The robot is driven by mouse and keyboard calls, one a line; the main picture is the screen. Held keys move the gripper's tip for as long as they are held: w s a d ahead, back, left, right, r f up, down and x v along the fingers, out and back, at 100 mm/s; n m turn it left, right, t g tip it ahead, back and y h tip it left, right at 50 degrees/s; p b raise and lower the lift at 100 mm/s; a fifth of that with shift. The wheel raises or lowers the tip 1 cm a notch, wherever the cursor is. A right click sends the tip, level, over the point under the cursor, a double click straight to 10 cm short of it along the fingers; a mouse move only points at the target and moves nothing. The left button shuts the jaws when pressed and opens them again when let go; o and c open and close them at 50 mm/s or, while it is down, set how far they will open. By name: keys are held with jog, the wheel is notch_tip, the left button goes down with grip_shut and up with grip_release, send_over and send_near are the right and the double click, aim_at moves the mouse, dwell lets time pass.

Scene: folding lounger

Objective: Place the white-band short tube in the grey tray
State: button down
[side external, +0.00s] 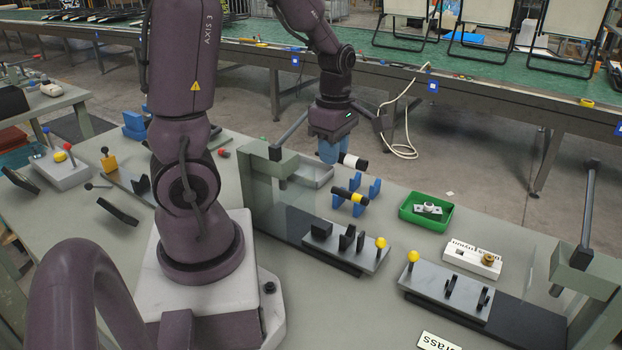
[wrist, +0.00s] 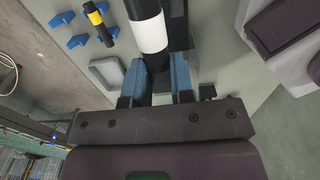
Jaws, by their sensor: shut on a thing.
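The white-band short tube is black with a broad white band (side external: 350,160). My gripper (side external: 329,158) has blue fingers and is shut on this tube, holding it up roughly level above the bench. In the wrist view the tube (wrist: 149,32) runs up from between the fingers (wrist: 158,75) and out past the top edge; its gripped end is partly hidden. The grey tray (side external: 318,184) lies on the bench below and slightly left of my gripper, partly hidden by the green-grey frame. In the wrist view the tray (wrist: 103,73) is left of the fingers and looks empty.
A yellow-band black tube (side external: 350,195) rests on blue cradles (side external: 373,188) near the tray. A green bin (side external: 427,212) holds a metal part. The green-grey frame (side external: 262,195) stands beside the tray. Fixtures with yellow knobs (side external: 381,242) are nearer the camera.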

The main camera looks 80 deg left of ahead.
notch_tip(320, 180, up, 11)
jog(key=s+a+n, duration=0.1)
jog(key=a+n, duration=0.4)
jog(key=a, duration=2.5)
jog(key=f, duration=3.2)
jog(key=shift+s+a+f, duration=0.1)
jog(key=shift+s, duration=0.15)
jog(key=shift+f+m, duration=0.1)
jog(key=shift+m, duration=0.2)
jog(key=c, duration=1.3)
grip_release()
jog(key=shift+c, duration=0.2)
jog(key=shift+o, duration=0.4)
